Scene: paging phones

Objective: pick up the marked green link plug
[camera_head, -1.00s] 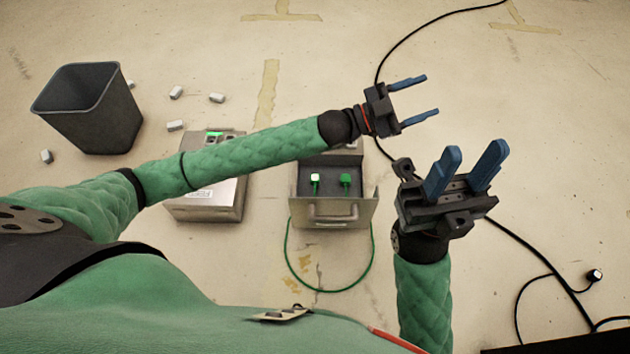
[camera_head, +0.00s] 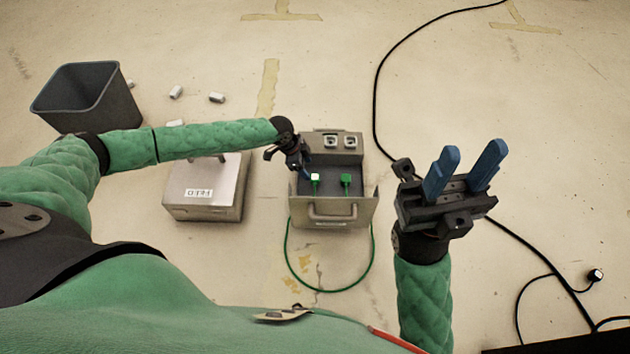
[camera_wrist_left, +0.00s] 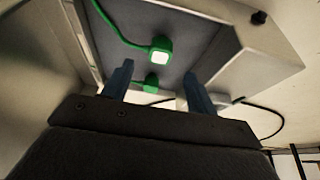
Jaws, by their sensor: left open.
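The marked green link plug (camera_head: 315,178), with a bright white face, lies at the left in the open grey box (camera_head: 333,210). A second green plug (camera_head: 346,180) lies to its right. My left gripper (camera_head: 306,172) is over the box's left side, right by the marked plug. In the left wrist view, its open blue fingers (camera_wrist_left: 158,72) point toward the marked plug (camera_wrist_left: 160,50), which appears just beyond and between the tips. The second plug (camera_wrist_left: 151,85) is partly hidden there. My right gripper (camera_head: 474,152) is open and empty, right of the box.
A closed grey case (camera_head: 203,195) stands left of the open box. A green cord (camera_head: 291,268) loops in front of the box. A dark bin (camera_head: 85,100) stands at the far left, near small white blocks (camera_head: 216,97). Black cable (camera_head: 376,110) runs along the right.

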